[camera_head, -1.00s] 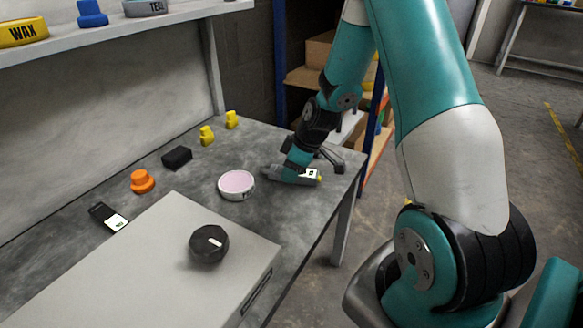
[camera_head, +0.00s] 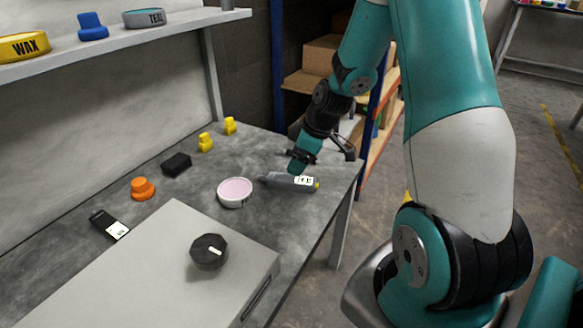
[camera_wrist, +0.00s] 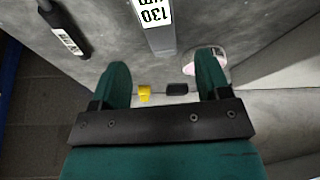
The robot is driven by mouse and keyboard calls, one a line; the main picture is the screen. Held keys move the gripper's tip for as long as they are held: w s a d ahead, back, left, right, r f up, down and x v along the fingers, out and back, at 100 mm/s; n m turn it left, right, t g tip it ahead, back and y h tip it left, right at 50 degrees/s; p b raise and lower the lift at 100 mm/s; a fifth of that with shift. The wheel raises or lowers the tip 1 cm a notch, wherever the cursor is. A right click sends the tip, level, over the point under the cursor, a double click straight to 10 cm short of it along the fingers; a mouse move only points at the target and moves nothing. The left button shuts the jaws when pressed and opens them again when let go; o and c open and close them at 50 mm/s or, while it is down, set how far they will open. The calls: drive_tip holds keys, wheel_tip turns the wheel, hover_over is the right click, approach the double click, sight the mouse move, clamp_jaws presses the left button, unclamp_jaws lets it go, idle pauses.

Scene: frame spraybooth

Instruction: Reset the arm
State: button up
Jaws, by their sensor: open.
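My gripper (camera_head: 302,163) is open, with its fingers pointing down just above a grey tool (camera_head: 286,182) that lies on the table near its right end. The tool has a white label and a yellow end, and the gripper appears clear of it. In the wrist view, my two teal fingers (camera_wrist: 164,82) stand apart with nothing clamped between them. The grey tool (camera_wrist: 162,44) shows ahead between them, with an upside-down label reading 130 µm, cut off by the top edge.
A pink-topped round tin (camera_head: 234,202) stands left of the tool. Yellow pieces (camera_head: 205,143), a black block (camera_head: 177,164), an orange knob (camera_head: 142,189) and a dark labelled device (camera_head: 104,220) lie farther left. A grey box with a black knob (camera_head: 209,252) fills the front. A shelf (camera_head: 180,23) hangs above.

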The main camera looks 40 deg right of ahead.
drive_tip(key=p+v, duration=0.2)
drive_tip(key=v, duration=0.8)
drive_tip(key=shift+r, duration=0.35)
drive_tip(key=shift+s+d, duration=0.1)
drive_tip(key=s+a+r+g+y, duration=0.1)
drive_tip(key=s+a+r, duration=0.15)
drive_tip(key=a, duration=0.65)
drive_tip(key=s+a+r+g, duration=0.15)
drive_tip(key=a+r, duration=0.25)
drive_tip(key=a, duration=0.6)
drive_tip(key=s+a+r+g, duration=0.1)
drive_tip(key=s+a+r, duration=0.2)
drive_tip(key=s+a, duration=0.9)
drive_tip(key=a+p+v, duration=0.2)
drive_tip(key=p+v, duration=1)
drive_tip(key=s+a+r+p+v, duration=0.1)
drive_tip(key=a+p+v, duration=0.2)
drive_tip(key=p+v, duration=0.9)
drive_tip(key=shift+s+r+y+p, duration=0.3)
drive_tip(key=shift+r+p, duration=0.05)
drive_tip(key=shift+r, duration=0.05)
